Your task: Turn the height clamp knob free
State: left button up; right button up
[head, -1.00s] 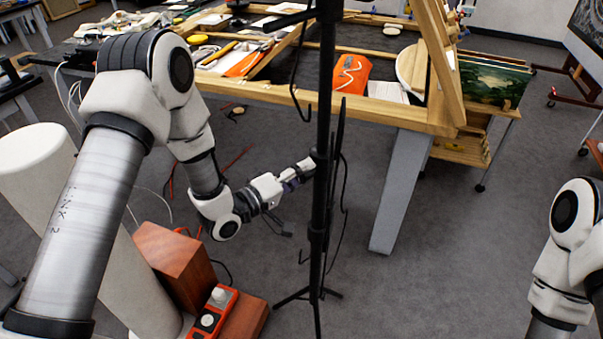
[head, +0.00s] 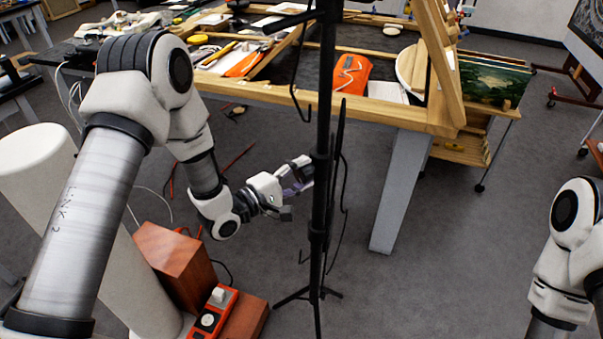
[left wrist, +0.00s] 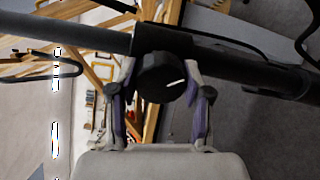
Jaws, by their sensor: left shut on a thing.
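The height clamp knob (left wrist: 162,78) is a round black knob with a white mark on its face. It sits on the black clamp collar (left wrist: 162,40) of a dark stand pole, which stands upright in the head view (head: 322,150). My left gripper (left wrist: 160,98) is shut on the knob, with one finger on each side of it. In the head view the left gripper (head: 302,174) reaches the pole from the left, and the knob cannot be made out there. My right gripper is out of view; only part of my right arm shows at the right edge.
The stand's feet (head: 308,294) rest on the grey floor. A cable hangs along the pole. A wooden block (head: 172,262) and an orange control box (head: 214,310) are at lower left.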

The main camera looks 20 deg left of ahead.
pick_arm(q)
jog(key=o, duration=1.2)
jog(key=shift+a, duration=0.1)
jog(key=shift+c, duration=0.2)
jog(key=v, duration=1.2)
